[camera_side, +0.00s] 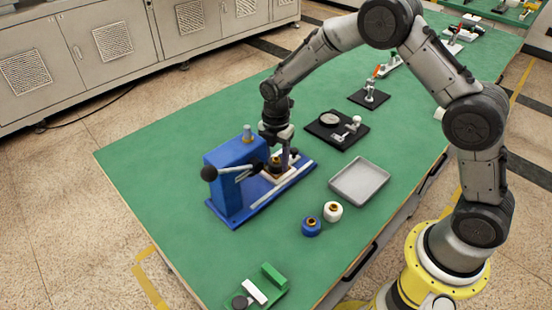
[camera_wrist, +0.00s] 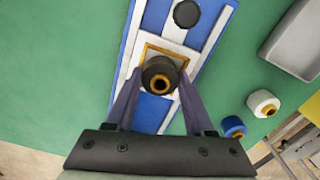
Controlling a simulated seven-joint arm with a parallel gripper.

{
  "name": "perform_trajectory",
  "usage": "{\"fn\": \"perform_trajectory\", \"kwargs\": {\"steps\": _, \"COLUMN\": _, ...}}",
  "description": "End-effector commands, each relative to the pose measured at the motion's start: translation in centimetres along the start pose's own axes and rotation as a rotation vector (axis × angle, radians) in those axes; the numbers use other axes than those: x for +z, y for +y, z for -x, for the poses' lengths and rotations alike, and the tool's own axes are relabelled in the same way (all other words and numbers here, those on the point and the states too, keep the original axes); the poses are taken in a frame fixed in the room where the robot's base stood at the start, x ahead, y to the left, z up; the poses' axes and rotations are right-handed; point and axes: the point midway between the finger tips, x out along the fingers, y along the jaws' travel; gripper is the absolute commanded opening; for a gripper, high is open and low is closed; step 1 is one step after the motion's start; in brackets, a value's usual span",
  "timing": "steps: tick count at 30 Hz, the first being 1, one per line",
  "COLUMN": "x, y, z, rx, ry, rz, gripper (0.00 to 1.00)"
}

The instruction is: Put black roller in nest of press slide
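The black roller (camera_wrist: 160,72), with a gold ring around its bore, sits between the two fingers of my gripper (camera_wrist: 160,84) in the wrist view. The fingers appear closed on its sides. The nest (camera_wrist: 149,49), a square with an orange-tan edge, lies directly beneath and is partly hidden by the roller. It sits on the press slide (camera_wrist: 212,32), between white rails on a blue base. In the side view my gripper (camera_side: 279,152) points down over the slide of the blue press (camera_side: 228,180). I cannot tell whether the roller touches the nest floor.
The press lever with its black ball (camera_side: 209,173) stands left of my gripper. A white roller (camera_side: 333,211) and a blue roller (camera_side: 311,227) stand in front of the grey tray (camera_side: 360,181). A black fixture (camera_side: 337,130) lies behind.

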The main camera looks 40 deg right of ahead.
Motion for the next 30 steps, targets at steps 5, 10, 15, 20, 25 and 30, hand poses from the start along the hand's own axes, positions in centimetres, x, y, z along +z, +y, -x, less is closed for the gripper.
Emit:
{"fn": "perform_trajectory", "kwargs": {"steps": 5, "x": 0.0, "y": 0.0, "z": 0.0, "rx": 0.000, "ry": 0.000, "rz": 0.000, "gripper": 0.83}}
{"fn": "perform_trajectory", "kwargs": {"steps": 10, "x": 0.0, "y": 0.0, "z": 0.0, "rx": 0.000, "ry": 0.000, "rz": 0.000, "gripper": 0.83}}
{"fn": "perform_trajectory", "kwargs": {"steps": 15, "x": 0.0, "y": 0.0, "z": 0.4, "rx": 0.001, "ry": 0.000, "rz": 0.000, "gripper": 0.83}}
{"fn": "perform_trajectory", "kwargs": {"steps": 20, "x": 0.0, "y": 0.1, "z": 2.5, "rx": 0.005, "ry": -0.001, "rz": 0.000, "gripper": 0.83}}
{"fn": "perform_trajectory", "kwargs": {"steps": 25, "x": 0.0, "y": 0.1, "z": 6.0, "rx": 0.005, "ry": -0.001, "rz": 0.000, "gripper": 0.83}}
{"fn": "perform_trajectory", "kwargs": {"steps": 30, "x": 0.0, "y": 0.1, "z": 9.3, "rx": 0.003, "ry": -0.001, "rz": 0.000, "gripper": 0.83}}
